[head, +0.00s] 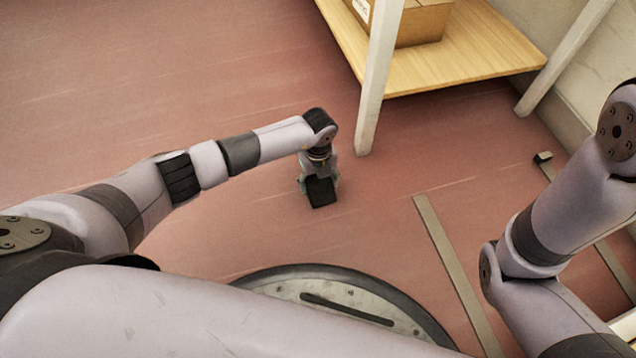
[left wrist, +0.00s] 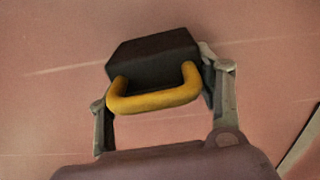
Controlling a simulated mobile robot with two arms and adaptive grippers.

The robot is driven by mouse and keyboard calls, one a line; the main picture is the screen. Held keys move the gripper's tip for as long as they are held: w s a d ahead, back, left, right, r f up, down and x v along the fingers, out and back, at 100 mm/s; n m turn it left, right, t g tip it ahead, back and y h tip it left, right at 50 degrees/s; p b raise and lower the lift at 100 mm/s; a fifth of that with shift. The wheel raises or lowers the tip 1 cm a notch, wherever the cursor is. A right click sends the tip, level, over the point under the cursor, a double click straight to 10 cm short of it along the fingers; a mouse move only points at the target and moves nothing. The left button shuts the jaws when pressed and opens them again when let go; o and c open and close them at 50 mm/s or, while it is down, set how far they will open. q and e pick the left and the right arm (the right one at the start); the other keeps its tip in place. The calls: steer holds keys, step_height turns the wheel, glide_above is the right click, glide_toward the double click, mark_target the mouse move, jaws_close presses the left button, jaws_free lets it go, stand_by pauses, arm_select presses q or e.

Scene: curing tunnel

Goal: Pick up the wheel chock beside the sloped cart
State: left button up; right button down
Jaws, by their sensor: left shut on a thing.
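The wheel chock (head: 322,192) is a black block low over the red floor, near the middle of the head view. In the left wrist view the chock (left wrist: 150,58) shows a dark body with a yellow handle (left wrist: 155,100) facing the camera. My left gripper (head: 319,186) points down and is shut on the chock, with one finger on each side. Its fingers also show in the left wrist view (left wrist: 163,98). I cannot tell whether the chock touches the floor. My right gripper is out of view; only part of the right arm shows at the right. No sloped cart is clearly visible.
A wooden shelf (head: 470,62) on white posts (head: 378,80) stands just beyond the left gripper, with a cardboard box (head: 420,22) on it. A wall (head: 590,75) is at the right. A tan strip (head: 455,270) lies on the floor. The floor at the left is clear.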

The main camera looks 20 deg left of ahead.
arm_select(q)
steer(key=c, duration=0.5)
steer(key=shift+c, duration=0.2)
